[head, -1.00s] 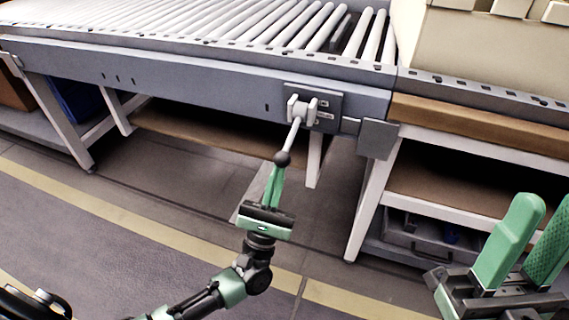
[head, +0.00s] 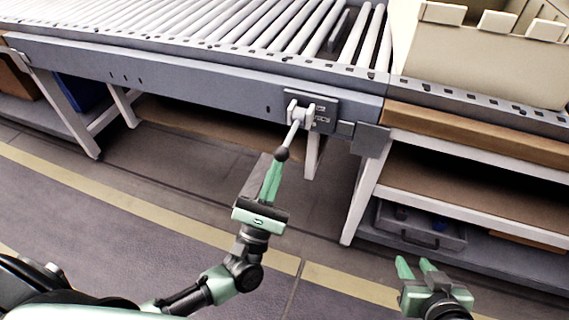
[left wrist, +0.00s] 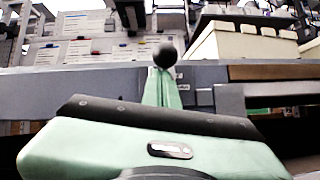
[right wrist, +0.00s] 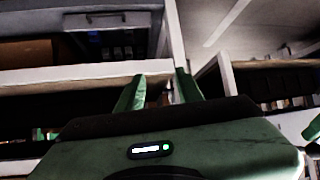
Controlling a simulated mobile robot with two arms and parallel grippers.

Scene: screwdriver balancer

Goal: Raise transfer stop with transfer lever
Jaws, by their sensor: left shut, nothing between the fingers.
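The transfer lever (head: 291,135) is a pale rod with a black ball knob (head: 282,154). It slants down and outward from a white bracket on the conveyor's side. My left gripper (head: 275,164) is shut and empty, its fingertips right at the underside of the knob. In the left wrist view the knob (left wrist: 165,55) shows just beyond the closed fingertips; I cannot tell if they touch. A dark bar, perhaps the transfer stop (head: 338,32), lies low between the rollers. My right gripper (head: 417,266) is open and empty, low at the right, away from the lever.
The roller conveyor's side rail (head: 180,85) runs across the back. A shelved bench (head: 480,190) with a grey drawer (head: 420,225) stands at right, with a beige crate (head: 490,60) on top. The floor (head: 110,235) in front is clear.

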